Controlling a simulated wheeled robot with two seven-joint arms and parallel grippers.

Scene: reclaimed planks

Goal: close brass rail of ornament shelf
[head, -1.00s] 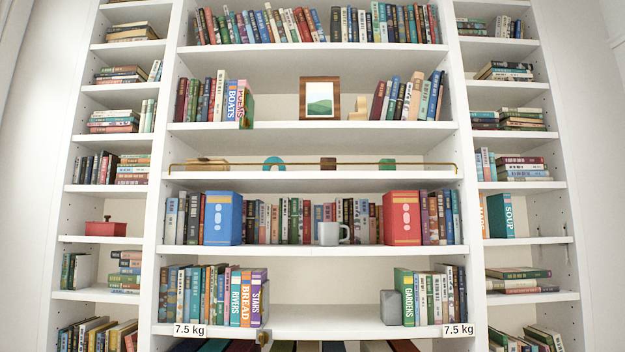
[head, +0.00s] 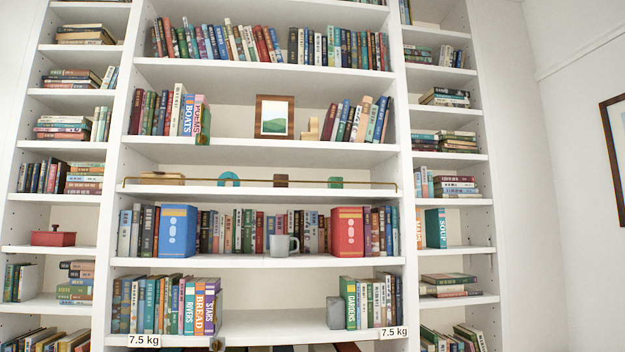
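The ornament shelf (head: 300,190) is in the middle bay, between the shelf with the framed picture and the shelf with the mug. A thin brass rail (head: 310,181) runs along its front from the left upright to the right upright, a little above the board. Behind it stand a wooden box (head: 162,178), a teal arch (head: 228,179), a brown block (head: 281,181) and a green block (head: 335,183). Whether the rail's ends are latched is too small to tell. Neither of my grippers is in view.
Below are a blue box (head: 176,231), a grey mug (head: 284,245) and a red box (head: 347,232) among books. Above is a framed picture (head: 274,117). The bottom shelf has 7.5 kg labels (head: 144,340). A bare wall (head: 560,200) with a picture frame is at right.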

